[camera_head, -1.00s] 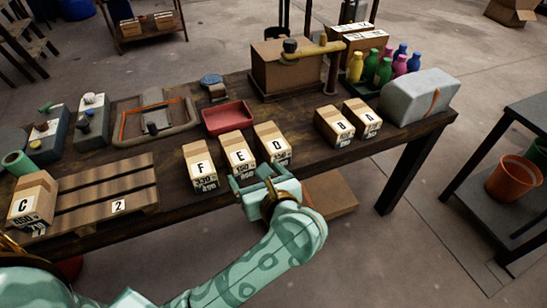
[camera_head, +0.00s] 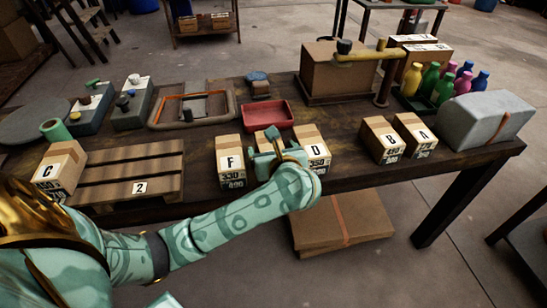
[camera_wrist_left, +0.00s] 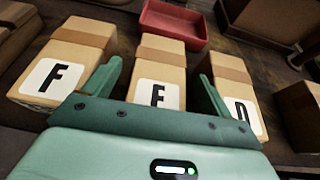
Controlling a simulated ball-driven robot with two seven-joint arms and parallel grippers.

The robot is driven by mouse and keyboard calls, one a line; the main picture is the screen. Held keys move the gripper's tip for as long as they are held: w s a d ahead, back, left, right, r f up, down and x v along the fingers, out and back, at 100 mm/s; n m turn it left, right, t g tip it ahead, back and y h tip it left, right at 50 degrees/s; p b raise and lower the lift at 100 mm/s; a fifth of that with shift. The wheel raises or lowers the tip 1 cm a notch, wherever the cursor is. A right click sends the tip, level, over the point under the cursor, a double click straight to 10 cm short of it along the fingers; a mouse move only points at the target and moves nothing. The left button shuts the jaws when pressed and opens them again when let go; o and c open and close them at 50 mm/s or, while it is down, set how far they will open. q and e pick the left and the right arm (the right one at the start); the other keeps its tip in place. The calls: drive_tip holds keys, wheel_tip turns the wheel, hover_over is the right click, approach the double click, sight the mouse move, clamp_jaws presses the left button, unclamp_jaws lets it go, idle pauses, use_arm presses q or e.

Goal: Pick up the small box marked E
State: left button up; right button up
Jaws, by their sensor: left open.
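The small box marked E (camera_wrist_left: 160,60) is the middle one of three tan boxes. Its label is partly covered in the left wrist view. In the head view only a bit of its top (camera_head: 264,137) shows behind my left gripper (camera_head: 270,148). In the left wrist view my left gripper (camera_wrist_left: 158,72) is open, with one finger on each side of box E. I cannot tell whether the fingers touch it. Box F (camera_head: 229,160) stands to its left and box D (camera_head: 312,148) to its right. My right gripper is not in view.
Boxes B (camera_head: 382,140) and A (camera_head: 415,135) stand farther right. Box C (camera_head: 60,169) is beside a wooden pallet (camera_head: 125,165) marked 2. A red tray (camera_head: 267,115) lies behind box E. The gaps to the neighbouring boxes are narrow.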

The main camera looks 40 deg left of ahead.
use_arm(q)
drive_tip(key=shift+w+a+f, duration=0.15)
drive_tip(key=shift+w+a, duration=0.1)
drive_tip(key=c, duration=1.2)
drive_tip(key=shift+o, duration=0.2)
